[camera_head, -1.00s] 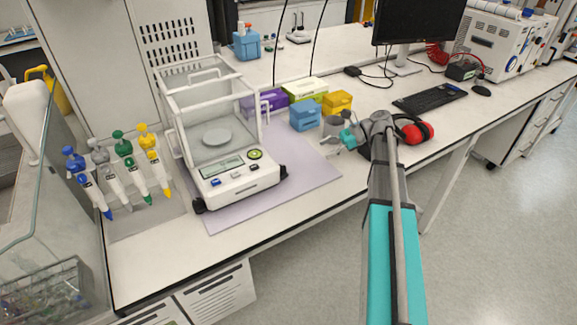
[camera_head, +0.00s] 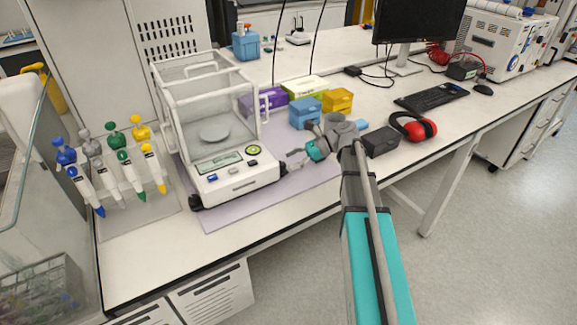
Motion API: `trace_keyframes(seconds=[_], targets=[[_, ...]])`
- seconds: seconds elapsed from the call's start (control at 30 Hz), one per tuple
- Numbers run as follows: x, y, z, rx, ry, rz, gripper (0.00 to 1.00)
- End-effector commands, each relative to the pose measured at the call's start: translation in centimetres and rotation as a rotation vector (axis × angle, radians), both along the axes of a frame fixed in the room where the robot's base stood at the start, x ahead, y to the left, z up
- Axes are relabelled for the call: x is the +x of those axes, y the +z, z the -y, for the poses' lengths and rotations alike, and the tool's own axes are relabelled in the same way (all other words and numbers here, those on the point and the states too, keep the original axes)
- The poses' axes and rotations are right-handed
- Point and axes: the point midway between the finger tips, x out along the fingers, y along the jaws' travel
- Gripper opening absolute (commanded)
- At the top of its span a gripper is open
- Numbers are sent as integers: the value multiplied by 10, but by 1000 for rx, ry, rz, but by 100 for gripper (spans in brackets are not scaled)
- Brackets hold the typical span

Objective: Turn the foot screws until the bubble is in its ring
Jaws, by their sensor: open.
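A white analytical balance (camera_head: 237,186) with a clear draft shield stands on a lilac mat (camera_head: 240,214). The round green bubble level (camera_head: 253,150) is on its front panel at the right; the bubble is too small to make out. A dark foot screw (camera_head: 195,202) shows at the front left corner. The front right foot screw (camera_head: 283,169) is close to my gripper (camera_head: 296,160), which is open, empty and just right of the balance. I cannot tell whether the fingers touch that screw.
Blue (camera_head: 305,111) and yellow (camera_head: 338,101) boxes stand behind my arm. A black box (camera_head: 381,142) and red ear defenders (camera_head: 414,127) lie to its right. Several pipettes on a rack (camera_head: 140,212) stand left of the balance. The bench front (camera_head: 150,270) is clear.

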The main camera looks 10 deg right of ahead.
Motion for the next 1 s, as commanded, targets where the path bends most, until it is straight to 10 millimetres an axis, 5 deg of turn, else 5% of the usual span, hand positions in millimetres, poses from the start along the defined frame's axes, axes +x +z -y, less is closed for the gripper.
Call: trace_keyframes(seconds=[0.57, 1.0], targets=[[1, -6, -16, 0, 0, 0, 78], [1, -6, -16, 0, 0, 1, 0]])
